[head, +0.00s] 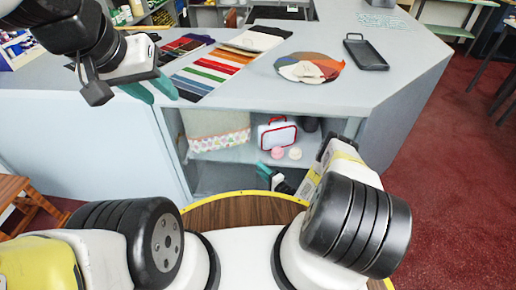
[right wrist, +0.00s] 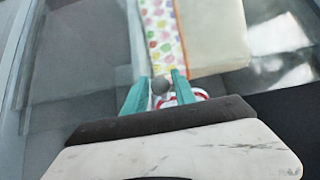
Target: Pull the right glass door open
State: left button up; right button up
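The glass-fronted cabinet (head: 228,176) is under the grey counter. Its right glass door shows as a clear pane in the right wrist view (right wrist: 85,90), and I see no clear gap at its edge. A small round grey knob (right wrist: 160,86) lies between the teal fingers of my right gripper (right wrist: 162,88). Whether the fingers press on it I cannot tell. In the head view my right gripper (head: 270,175) is low at the cabinet front, partly hidden by my arm. My left gripper (head: 150,90) is open and empty above the counter's left part.
On the counter (head: 330,95) lie striped swatches (head: 205,73), a colour fan (head: 310,68) and a black tray (head: 365,54).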

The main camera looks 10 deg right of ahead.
jog(key=shift+o, duration=0.7)
jog(key=v, duration=0.8)
jog(key=shift+w, duration=0.15)
